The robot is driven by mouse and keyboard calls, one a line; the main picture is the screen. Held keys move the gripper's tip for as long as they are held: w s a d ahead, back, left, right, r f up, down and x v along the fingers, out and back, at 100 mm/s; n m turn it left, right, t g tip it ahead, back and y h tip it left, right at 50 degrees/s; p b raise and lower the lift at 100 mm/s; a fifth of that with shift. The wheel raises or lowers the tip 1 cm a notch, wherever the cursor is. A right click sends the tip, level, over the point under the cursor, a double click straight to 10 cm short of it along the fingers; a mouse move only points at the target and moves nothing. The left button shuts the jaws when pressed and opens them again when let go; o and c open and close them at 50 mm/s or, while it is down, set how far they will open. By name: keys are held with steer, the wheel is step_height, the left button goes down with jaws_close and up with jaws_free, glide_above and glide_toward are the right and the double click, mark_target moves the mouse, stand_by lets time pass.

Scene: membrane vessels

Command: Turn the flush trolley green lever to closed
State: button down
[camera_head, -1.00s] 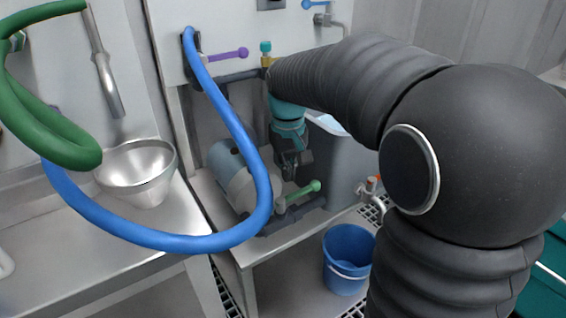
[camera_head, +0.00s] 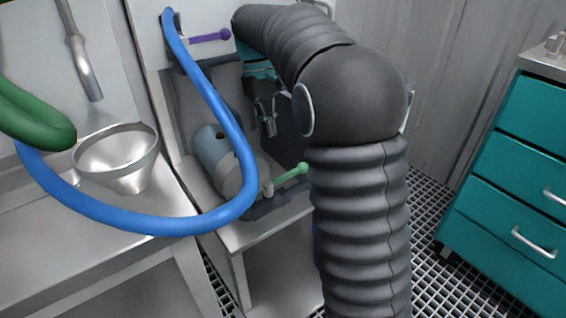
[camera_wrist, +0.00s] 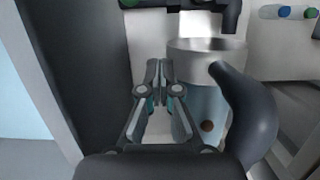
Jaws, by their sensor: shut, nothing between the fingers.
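The flush trolley (camera_head: 262,232) is a grey metal stand with a blue-grey pump (camera_head: 212,150) on its top. The green lever (camera_head: 290,173) is at the front of the pump piping; it points to the right and slightly up, its knob close to my arm's outline. My gripper (camera_head: 267,128) hangs above and behind the lever, apart from it. In the wrist view the fingers (camera_wrist: 161,68) are together and hold nothing. I cannot identify the lever for certain in the wrist view.
A blue hose (camera_head: 225,120) loops in front of the trolley's left side. A purple lever (camera_head: 210,37) is on the panel above. A steel funnel (camera_head: 118,160) stands on the left bench. Teal drawers (camera_head: 520,190) stand at right, with open grating floor (camera_head: 428,200) before them.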

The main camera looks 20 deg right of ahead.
mark_target(286, 176)
steer(key=s+d+f+b, duration=0.2)
steer(key=s+f, duration=0.3)
steer(key=f, duration=0.2)
steer(key=shift+s, duration=0.2)
